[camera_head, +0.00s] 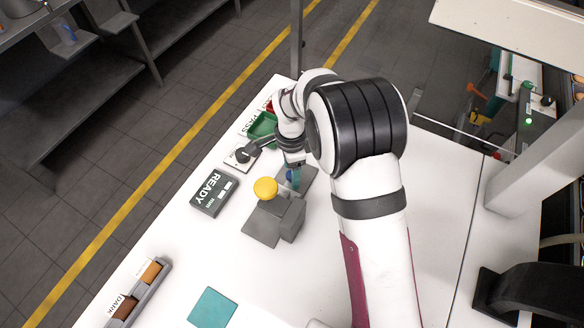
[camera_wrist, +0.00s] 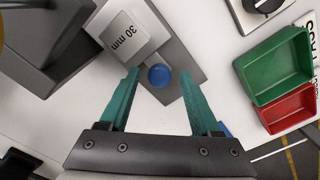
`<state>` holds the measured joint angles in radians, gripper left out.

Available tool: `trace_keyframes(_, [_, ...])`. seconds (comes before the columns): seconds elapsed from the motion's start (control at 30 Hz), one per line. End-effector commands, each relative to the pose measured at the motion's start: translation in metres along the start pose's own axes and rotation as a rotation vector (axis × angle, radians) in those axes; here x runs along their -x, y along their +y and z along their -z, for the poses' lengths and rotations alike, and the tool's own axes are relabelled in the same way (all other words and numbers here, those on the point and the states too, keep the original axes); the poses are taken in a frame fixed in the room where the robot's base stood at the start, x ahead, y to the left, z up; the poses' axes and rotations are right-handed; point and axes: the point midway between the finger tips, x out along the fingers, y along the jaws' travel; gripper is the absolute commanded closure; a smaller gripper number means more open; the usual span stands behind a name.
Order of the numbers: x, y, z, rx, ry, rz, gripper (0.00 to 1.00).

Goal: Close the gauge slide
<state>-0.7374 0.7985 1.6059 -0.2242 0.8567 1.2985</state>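The gauge shows in the wrist view as a light grey block marked "30 mm" (camera_wrist: 125,36) on a dark grey base plate (camera_wrist: 181,62). A round blue knob (camera_wrist: 158,75) stands beside the block's lower edge. My gripper (camera_wrist: 160,79) is open, with one teal finger on each side of the knob and a visible gap to each. Whether the fingertips are level with the knob I cannot tell. In the head view the base plate (camera_head: 309,176) is partly hidden by my wrist, and the blue knob (camera_head: 289,175) is just visible beside my gripper.
A grey block with a yellow knob (camera_head: 265,188) stands close to the gauge. A READY display (camera_head: 211,194), a dial (camera_head: 243,154) and a green tray (camera_head: 262,126) line the table's left side. A red tray (camera_wrist: 289,108) adjoins the green one. A teal square (camera_head: 212,307) lies in front.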

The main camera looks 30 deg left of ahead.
Motion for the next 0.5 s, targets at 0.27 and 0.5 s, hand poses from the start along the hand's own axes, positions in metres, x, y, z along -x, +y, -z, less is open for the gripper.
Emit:
trace_keyframes(0.27, [0.000, 0.000, 0.000, 0.000, 0.000, -0.001, 0.34])
trace_keyframes(0.5, [0.040, -0.001, 0.000, 0.001, 0.001, 0.004, 0.34])
